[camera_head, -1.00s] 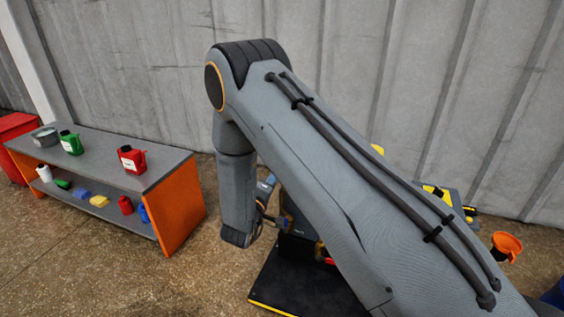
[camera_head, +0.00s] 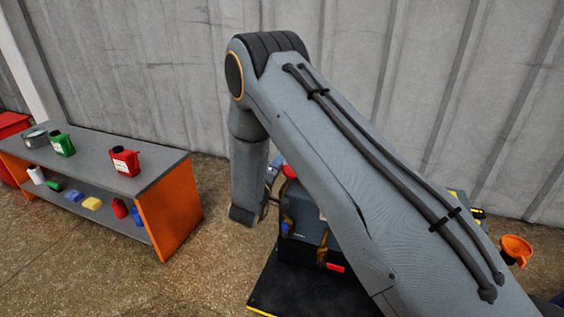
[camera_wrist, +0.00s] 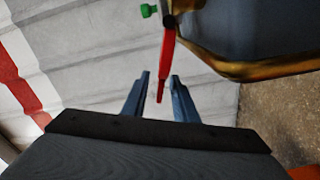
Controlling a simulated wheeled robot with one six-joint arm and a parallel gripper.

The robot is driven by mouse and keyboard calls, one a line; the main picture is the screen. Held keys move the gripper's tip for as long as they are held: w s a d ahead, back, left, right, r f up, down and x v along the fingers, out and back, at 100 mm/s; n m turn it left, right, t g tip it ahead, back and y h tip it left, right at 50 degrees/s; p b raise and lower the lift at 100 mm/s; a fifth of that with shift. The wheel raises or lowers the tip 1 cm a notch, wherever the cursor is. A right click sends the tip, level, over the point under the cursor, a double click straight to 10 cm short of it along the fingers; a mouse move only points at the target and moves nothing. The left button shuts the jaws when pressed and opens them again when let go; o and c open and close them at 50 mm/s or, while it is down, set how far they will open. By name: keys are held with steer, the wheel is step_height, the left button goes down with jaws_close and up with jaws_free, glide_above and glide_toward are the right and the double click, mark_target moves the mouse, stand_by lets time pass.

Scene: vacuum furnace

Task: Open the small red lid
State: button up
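The dark machine (camera_head: 305,222) stands on a black base, partly hidden by my arm in the head view. A red part (camera_head: 289,171) shows at its top beside my arm, and it may be the small red lid. In the wrist view a thin red piece (camera_wrist: 167,55) hangs from a dark pivot beside a dark body with a gold rim (camera_wrist: 235,70); it looks like the lid seen edge-on, but I cannot be sure. My gripper (camera_wrist: 160,76) is open, with the red piece's lower end between its fingers in the picture. Gaps show on both sides; contact is not visible.
A grey bench with orange sides (camera_head: 170,205) stands left, carrying a red canister (camera_head: 125,161), a green canister (camera_head: 61,144) and a metal pot. An orange funnel (camera_head: 515,248) is at right. A green knob (camera_wrist: 148,10) is near the red piece. The wall is close behind.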

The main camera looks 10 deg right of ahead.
steer(key=shift+x, duration=1)
steer(key=shift+c, duration=0.4)
jaws_close()
steer(key=shift+s, duration=0.1)
